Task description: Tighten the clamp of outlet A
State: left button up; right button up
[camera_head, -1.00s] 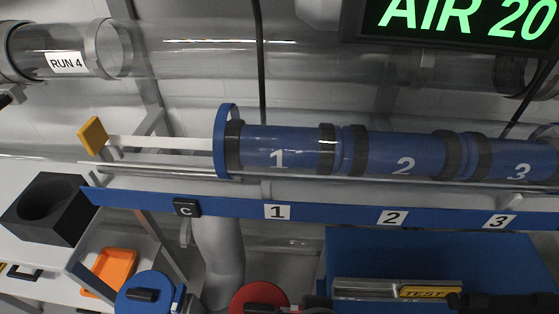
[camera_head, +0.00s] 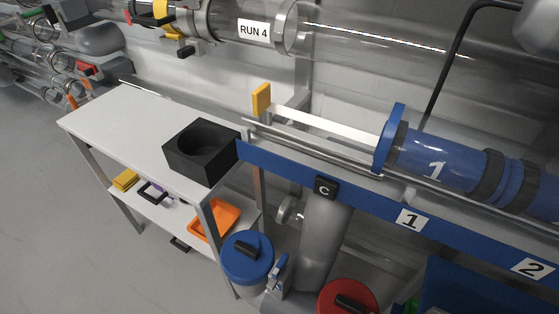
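I cannot make out a label reading outlet A in this view. A black tag marked C (camera_head: 325,187) sits on the blue rail (camera_head: 370,205), above a grey vertical pipe (camera_head: 322,240). Whether that part is tight cannot be told. Neither of my grippers is in view.
A white table (camera_head: 130,130) at left carries an open black box (camera_head: 203,150). An orange tray (camera_head: 214,220) lies on its lower shelf. A blue lid (camera_head: 246,257) and a red lid (camera_head: 347,299) stand low. Blue cylinder 1 (camera_head: 440,165) is at right. Grey floor at lower left is free.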

aim_at(280, 270)
jog(key=j+u, duration=0.35)
jog(key=k+j+u, duration=0.1)
jog(key=u, duration=0.2)
jog(key=j, duration=0.05)
